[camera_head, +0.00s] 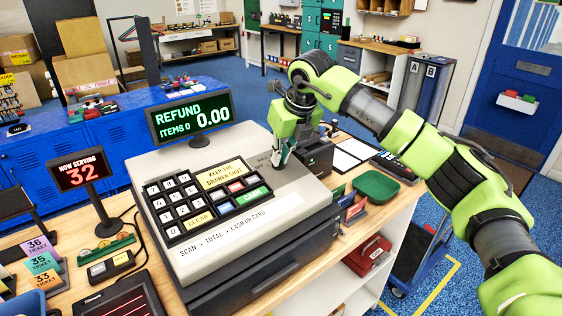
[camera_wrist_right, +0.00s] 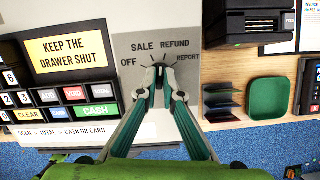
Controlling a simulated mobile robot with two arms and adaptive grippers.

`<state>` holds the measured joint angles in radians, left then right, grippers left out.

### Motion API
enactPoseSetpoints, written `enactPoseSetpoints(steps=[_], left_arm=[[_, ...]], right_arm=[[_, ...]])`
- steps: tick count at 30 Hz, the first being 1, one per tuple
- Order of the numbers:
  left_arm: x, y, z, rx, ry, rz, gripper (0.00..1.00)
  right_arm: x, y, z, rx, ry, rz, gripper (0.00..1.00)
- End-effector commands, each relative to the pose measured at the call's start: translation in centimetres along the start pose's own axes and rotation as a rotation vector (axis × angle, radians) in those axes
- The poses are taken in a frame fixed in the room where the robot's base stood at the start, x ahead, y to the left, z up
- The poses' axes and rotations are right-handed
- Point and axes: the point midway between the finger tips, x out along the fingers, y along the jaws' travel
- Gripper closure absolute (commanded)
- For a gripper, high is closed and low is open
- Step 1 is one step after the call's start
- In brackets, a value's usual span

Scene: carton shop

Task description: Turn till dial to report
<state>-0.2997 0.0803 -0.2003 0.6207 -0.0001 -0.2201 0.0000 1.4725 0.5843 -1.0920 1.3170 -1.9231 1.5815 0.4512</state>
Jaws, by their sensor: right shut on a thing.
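The till (camera_head: 170,245) stands on the wooden counter, with a grey dial plate (camera_wrist_right: 135,85) on its top right. The plate reads OFF, SALE, REFUND and REPORT in the right wrist view. My right gripper (camera_head: 279,158) comes down over this plate; its fingers (camera_wrist_right: 159,84) are closed around the small till dial, which they mostly hide. The dial's pointer direction cannot be made out clearly. The till display (camera_head: 192,115) reads REFUND, ITEMS 0, 0.00. My left gripper is not in view.
A black printer (camera_head: 316,158) stands right of the dial, with a green tray (camera_head: 376,186) and a card rack (camera_head: 353,208) nearby. The till keypad (camera_head: 205,195) lies left of the gripper. A now-serving sign (camera_head: 80,169) stands at the left.

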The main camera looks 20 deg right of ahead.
Motion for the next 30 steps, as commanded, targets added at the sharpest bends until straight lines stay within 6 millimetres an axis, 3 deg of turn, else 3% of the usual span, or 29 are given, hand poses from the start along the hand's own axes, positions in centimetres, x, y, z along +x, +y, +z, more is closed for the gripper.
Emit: enactPoseSetpoints(steps=[15,30], left_arm=[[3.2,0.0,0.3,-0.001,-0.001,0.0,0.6],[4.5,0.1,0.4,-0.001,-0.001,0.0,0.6]], right_arm=[[0.3,0.2,-0.1,0.477,0.001,-0.091,1.0],[0.2,0.2,0.0,0.809,0.002,-0.155,1.0]])
